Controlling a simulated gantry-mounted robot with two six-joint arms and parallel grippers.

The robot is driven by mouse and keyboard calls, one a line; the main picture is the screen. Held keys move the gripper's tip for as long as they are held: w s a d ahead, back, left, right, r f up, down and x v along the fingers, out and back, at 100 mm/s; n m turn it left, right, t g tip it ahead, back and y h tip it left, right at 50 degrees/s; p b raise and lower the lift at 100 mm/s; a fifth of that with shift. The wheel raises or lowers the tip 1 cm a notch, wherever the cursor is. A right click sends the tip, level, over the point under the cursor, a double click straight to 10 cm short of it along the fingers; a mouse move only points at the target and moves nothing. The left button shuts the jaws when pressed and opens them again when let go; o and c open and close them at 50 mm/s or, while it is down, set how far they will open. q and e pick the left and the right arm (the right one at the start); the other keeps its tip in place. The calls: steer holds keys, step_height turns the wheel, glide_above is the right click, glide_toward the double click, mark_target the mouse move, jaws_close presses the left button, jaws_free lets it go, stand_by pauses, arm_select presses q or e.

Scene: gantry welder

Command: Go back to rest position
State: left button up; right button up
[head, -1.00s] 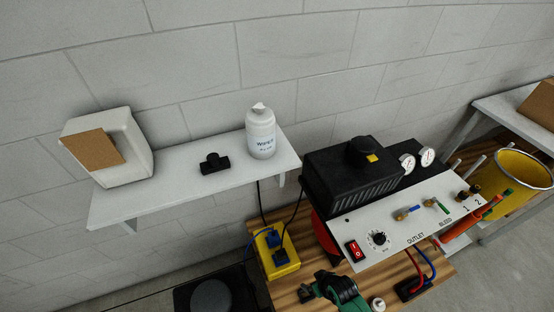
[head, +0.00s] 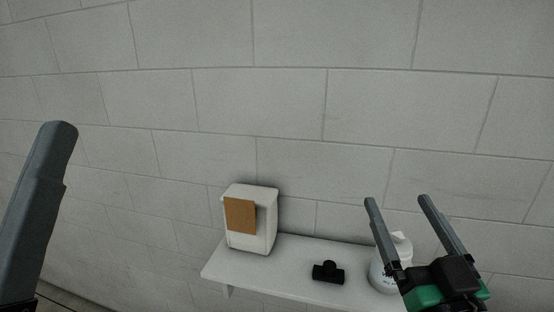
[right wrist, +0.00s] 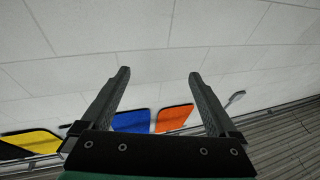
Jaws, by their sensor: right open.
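My right gripper (head: 396,199) is raised in the lower right of the head view. Its two grey fingers point up, spread apart, with nothing between them. It partly hides the white bottle (head: 382,278) on the shelf. In the right wrist view the same gripper (right wrist: 159,73) is open and empty in front of the block wall. One grey finger of my left gripper (head: 40,205) stands upright at the left edge of the head view. Its other finger is out of view, so its opening does not show.
A white wall shelf (head: 255,280) holds a white box with a brown patch (head: 252,222) and a small black object (head: 328,272). Yellow, blue and orange panels (right wrist: 131,121) line the wall's lower part in the right wrist view. The upper wall area is clear.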

steer(key=s+r+t+y, duration=0.1)
steer(key=s+r+t, duration=0.5)
steer(key=s+r, duration=0.8)
step_height(320, 180, up, 25)
steer(key=p, duration=2.5)
steer(key=shift+a+r, duration=0.15)
steer(key=shift+a, duration=0.15)
steer(key=shift+s, duration=0.1)
step_height(320, 180, down, 61)
steer(key=b, duration=6)
steer(key=shift+r+b, duration=0.2)
steer(key=shift+b, duration=0.1)
steer(key=shift+d, duration=0.1)
